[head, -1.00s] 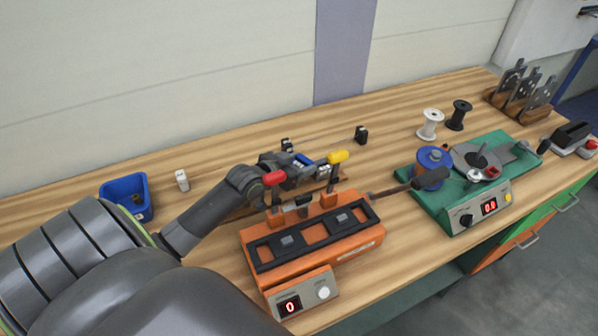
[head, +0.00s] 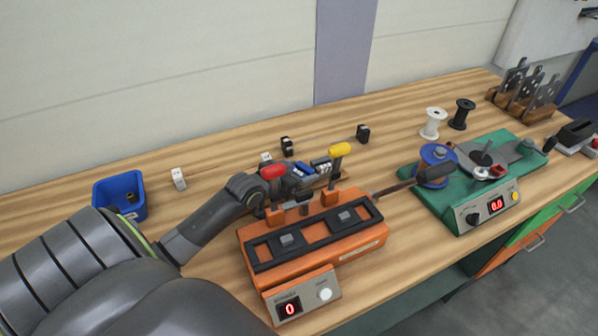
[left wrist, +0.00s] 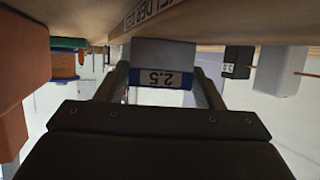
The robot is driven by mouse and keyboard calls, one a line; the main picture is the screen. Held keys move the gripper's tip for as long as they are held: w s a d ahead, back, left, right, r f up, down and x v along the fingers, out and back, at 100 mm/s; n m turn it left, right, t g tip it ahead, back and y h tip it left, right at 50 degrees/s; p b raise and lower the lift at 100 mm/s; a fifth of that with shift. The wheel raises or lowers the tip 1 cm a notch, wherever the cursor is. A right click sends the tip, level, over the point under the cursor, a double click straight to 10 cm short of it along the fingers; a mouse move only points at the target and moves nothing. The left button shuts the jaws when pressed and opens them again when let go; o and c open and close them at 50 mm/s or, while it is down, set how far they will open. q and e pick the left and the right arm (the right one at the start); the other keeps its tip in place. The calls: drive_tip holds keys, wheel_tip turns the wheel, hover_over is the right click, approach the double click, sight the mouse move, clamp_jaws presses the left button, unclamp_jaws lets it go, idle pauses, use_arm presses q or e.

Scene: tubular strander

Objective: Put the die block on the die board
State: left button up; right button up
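The die block (left wrist: 160,80), grey with a white and blue label reading 2.5 upside down, is between the two fingers of my left gripper (left wrist: 162,84) in the left wrist view. The fingers touch its sides. In the head view my left gripper (head: 310,168) is behind the orange machine, partly hidden by the red and yellow handles. My right gripper is not in view.
The orange machine (head: 318,256) with red (head: 272,171) and yellow (head: 340,150) handles stands in front of the gripper. A lever with a dark handle (head: 400,187) sticks out right. A blue bin (head: 120,192) is left, a green winder (head: 470,195) right. Small posts stand behind.

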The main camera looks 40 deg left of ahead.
use_arm(q)
drive_tip(key=shift+o, duration=1)
drive_tip(key=shift+r, duration=0.2)
drive_tip(key=shift+s+r+p, duration=0.15)
drive_tip(key=shift+s+p, duration=0.1)
drive_tip(key=shift+p, duration=0.2)
drive_tip(key=d+p+v, duration=0.1)
drive_tip(key=p+v, duration=0.6)
drive_tip(key=v, duration=0.4)
drive_tip(key=shift+s+a+p, duration=0.3)
drive_tip(key=shift+a+p, duration=0.05)
drive_tip(key=shift+a, duration=0.15)
